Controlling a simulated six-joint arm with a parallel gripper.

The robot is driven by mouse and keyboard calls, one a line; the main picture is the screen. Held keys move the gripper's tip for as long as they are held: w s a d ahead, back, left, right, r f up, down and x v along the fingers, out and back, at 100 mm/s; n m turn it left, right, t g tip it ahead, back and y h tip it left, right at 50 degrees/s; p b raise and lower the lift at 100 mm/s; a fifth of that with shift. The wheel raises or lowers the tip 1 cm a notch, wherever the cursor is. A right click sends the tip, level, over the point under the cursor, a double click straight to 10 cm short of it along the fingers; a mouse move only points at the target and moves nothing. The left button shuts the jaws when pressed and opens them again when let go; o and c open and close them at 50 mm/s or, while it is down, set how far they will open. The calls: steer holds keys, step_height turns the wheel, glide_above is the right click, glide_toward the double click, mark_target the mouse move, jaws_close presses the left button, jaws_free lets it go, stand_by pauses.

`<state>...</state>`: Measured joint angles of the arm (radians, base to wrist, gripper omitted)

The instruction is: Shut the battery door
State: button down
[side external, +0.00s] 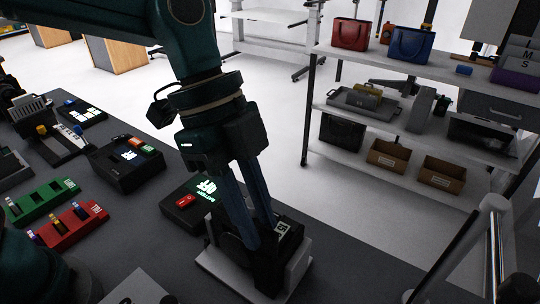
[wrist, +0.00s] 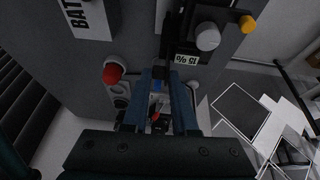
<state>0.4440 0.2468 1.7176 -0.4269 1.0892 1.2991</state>
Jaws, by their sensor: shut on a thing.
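My gripper (side external: 264,252) points down into a dark unit with a light grey base (side external: 218,264) at the table's near end. Its two long fingers are close together and shut on a dark part whose outline they largely hide. In the wrist view my gripper (wrist: 167,76) reaches a dark, narrow part (wrist: 173,45) beside a white label reading "15 %" (wrist: 186,59). I cannot tell for certain which part is the battery door. A white label beginning "BAT" (wrist: 88,18) is at the wrist view's upper left.
A black box with a red button and lit green display (side external: 195,203) stands just left of the unit. A green rack (side external: 42,199) and a red rack (side external: 68,226) lie farther left. In the wrist view, a red knob (wrist: 113,72) and a grey knob (wrist: 207,37) flank the fingers.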

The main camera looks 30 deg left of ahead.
mark_target(275, 245)
steer(key=shift+w+g, duration=0.25)
steer(key=shift+g, duration=0.05)
stand_by(0.5)
steer(key=shift+w+g, duration=0.65)
steer(key=shift+g, duration=0.25)
steer(key=shift+w+f+n+g, duration=0.15)
steer(key=shift+w+n+g, duration=0.1)
steer(key=shift+w+g, duration=0.35)
steer(key=shift+w+f+n+g, duration=0.1)
steer(key=shift+w+n+g, duration=0.15)
steer(key=shift+g, duration=0.55)
steer(key=shift+w+g, duration=0.25)
steer(key=shift+g, duration=0.15)
steer(key=c, duration=0.8)
jaws_free()
steer(key=shift+f, duration=0.1)
steer(key=shift+o, duration=0.2)
steer(key=shift+s, duration=0.15)
